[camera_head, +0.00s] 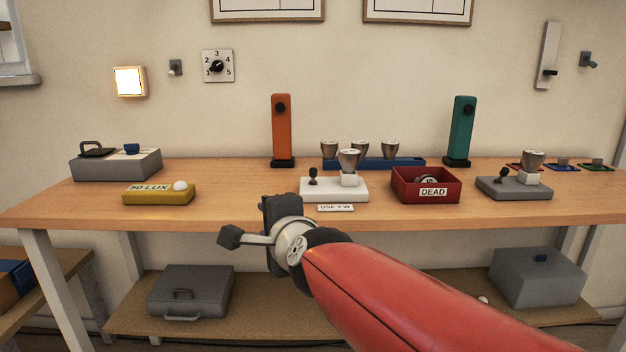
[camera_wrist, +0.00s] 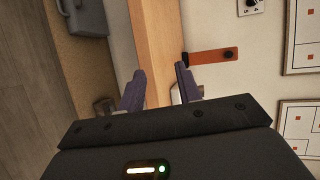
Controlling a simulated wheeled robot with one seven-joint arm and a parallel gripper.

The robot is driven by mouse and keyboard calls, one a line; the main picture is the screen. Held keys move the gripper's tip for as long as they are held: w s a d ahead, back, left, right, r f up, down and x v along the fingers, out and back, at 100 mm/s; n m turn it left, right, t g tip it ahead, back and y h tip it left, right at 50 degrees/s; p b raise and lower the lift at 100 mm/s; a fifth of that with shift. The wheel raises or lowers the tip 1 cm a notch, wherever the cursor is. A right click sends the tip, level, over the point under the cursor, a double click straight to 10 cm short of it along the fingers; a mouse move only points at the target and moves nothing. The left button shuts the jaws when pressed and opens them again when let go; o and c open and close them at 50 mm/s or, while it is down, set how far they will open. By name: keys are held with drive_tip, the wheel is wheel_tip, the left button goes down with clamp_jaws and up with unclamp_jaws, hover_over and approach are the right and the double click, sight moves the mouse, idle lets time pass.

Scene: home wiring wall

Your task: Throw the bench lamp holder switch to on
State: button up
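A white lamp holder (camera_head: 318,190) stands mid-bench, with a "USE 9 W" label (camera_head: 335,208) at its front. Its small black switch lever (camera_head: 313,175) stands about upright on the left; a bulb (camera_head: 349,160) sits in the socket on the right. A grey lamp holder (camera_head: 513,190) with a similar lever (camera_head: 503,173) and bulb stands at the right. Which position means on cannot be told. My gripper (camera_head: 268,228) is in front of the bench edge, left of and nearer than the white holder. The wrist view shows its fingers (camera_wrist: 160,82) apart with nothing held.
A red "DEAD" bin (camera_head: 408,188) stands between the holders. A yellow "50 LUX" block (camera_head: 142,196) is at left, orange (camera_head: 282,135) and teal (camera_head: 461,132) posts and a blue bulb rack (camera_head: 412,162) behind. The bench front (camera_head: 240,210) left of the white holder is clear.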

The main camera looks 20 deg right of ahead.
sight(312, 174)
drive_tip(key=w+d+r+m+t+h, duration=0.1)
drive_tip(key=w+m+h, duration=0.1)
drive_tip(key=m, duration=0.4)
drive_tip(key=w+d+r+m+t+h+b, duration=0.1)
drive_tip(key=w+m+h, duration=0.2)
drive_tip(key=m, duration=0.3)
drive_tip(key=w+d+r+m+h, duration=0.1)
drive_tip(key=w+d+m+h, duration=0.1)
drive_tip(key=m, duration=0.3)
drive_tip(key=shift+w+d+r+m+t, duration=0.1)
drive_tip(key=shift+w+r+m+t, duration=0.3)
drive_tip(key=shift+w, duration=0.2)
drive_tip(key=d+m+g+h, duration=0.1)
drive_tip(key=m+h, duration=0.1)
drive_tip(key=m, duration=0.1)
drive_tip(key=d+f+m+g+h, duration=0.1)
drive_tip(key=m+h, duration=0.1)
drive_tip(key=m, duration=0.2)
drive_tip(key=w+d+m+g+h+b, duration=0.1)
drive_tip(key=m+h, duration=0.1)
drive_tip(key=m, duration=0.1)
drive_tip(key=shift+d+f+m, duration=0.25)
drive_tip(key=shift+f+m, duration=0.05)
drive_tip(key=p+x, duration=0.1)
drive_tip(key=x, duration=0.6)
drive_tip(key=shift+w+d, duration=0.15)
drive_tip(key=shift+d, duration=0.1)
drive_tip(key=shift+c, duration=0.2)
clamp_jaws()
